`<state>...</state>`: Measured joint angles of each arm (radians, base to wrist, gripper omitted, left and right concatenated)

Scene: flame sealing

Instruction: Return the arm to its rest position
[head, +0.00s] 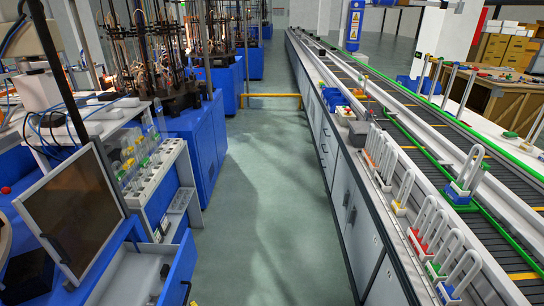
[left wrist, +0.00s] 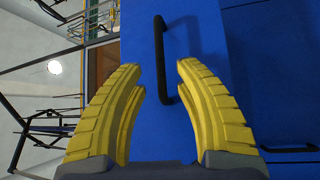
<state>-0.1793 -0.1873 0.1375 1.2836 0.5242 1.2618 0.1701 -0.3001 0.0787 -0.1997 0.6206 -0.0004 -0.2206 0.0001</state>
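My left gripper (left wrist: 163,68) shows in the left wrist view, its two ribbed yellow fingers spread apart with nothing held. A black bar handle (left wrist: 160,48) on a blue panel (left wrist: 200,30) appears in the gap between the fingertips; it looks to be beyond them, though the exact distance is unclear. In the head view neither gripper can be made out clearly; only a small yellow bit shows at the bottom edge by the blue cabinet's handle. My right gripper is not in view.
A workbench with a dark screen (head: 75,215) and a rack of tubes (head: 145,165) stands at left. A long conveyor (head: 400,120) with several loop-shaped glass pieces in coloured holders runs along the right. The green floor aisle (head: 270,200) between is clear up to a yellow barrier (head: 270,96).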

